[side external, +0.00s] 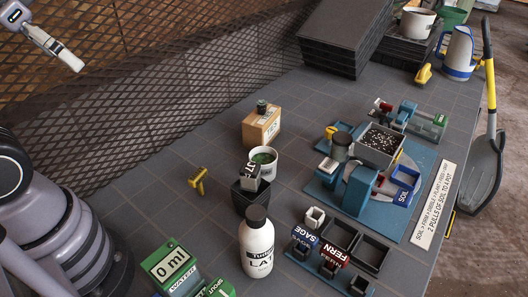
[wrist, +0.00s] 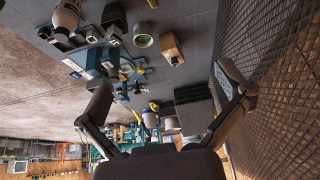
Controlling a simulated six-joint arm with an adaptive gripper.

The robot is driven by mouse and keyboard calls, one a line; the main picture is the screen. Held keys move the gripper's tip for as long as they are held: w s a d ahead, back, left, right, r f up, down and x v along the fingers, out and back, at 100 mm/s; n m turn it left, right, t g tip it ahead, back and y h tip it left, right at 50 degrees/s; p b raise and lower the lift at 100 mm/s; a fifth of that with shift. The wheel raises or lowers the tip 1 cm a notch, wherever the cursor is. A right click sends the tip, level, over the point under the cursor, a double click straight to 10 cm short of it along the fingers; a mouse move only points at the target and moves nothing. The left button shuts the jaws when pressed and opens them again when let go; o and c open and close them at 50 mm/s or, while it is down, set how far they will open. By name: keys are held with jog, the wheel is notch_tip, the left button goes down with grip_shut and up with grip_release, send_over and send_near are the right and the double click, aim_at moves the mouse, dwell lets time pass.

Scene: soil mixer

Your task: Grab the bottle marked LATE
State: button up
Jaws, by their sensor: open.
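The white bottle (side external: 257,250) with a dark cap stands upright at the front of the table in the side view. Its label reads "LAT", with the rest turned out of sight. A pale bottle shape (wrist: 66,16) at the top left of the wrist view looks like the same bottle. My gripper (wrist: 165,74) is open and empty in the wrist view, its two fingers wide apart. In the side view only part of my arm's end shows at the upper left, high above the table and well away from the bottle.
A black holder (side external: 252,195) with a marked block stands just behind the bottle, near a green-filled cup (side external: 263,162). The water display (side external: 170,268) is at the bottle's left. SAGE and FERN containers (side external: 318,250) stand at its right. A mesh fence (side external: 150,100) runs behind.

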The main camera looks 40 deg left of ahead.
jog(key=n+g+h, duration=0.2)
jog(key=n+h, duration=1.6)
jog(key=n, duration=0.3)
send_near(272, 245)
jog(key=shift+t+y, duration=0.3)
jog(key=shift+t, duration=0.1)
jog(key=x, duration=0.5)
jog(key=shift+s+d, duration=0.15)
jog(key=shift+d, duration=0.15)
jog(key=shift+w+d, duration=0.2)
jog(key=shift+d, duration=0.35)
jog(key=c, duration=1.3)
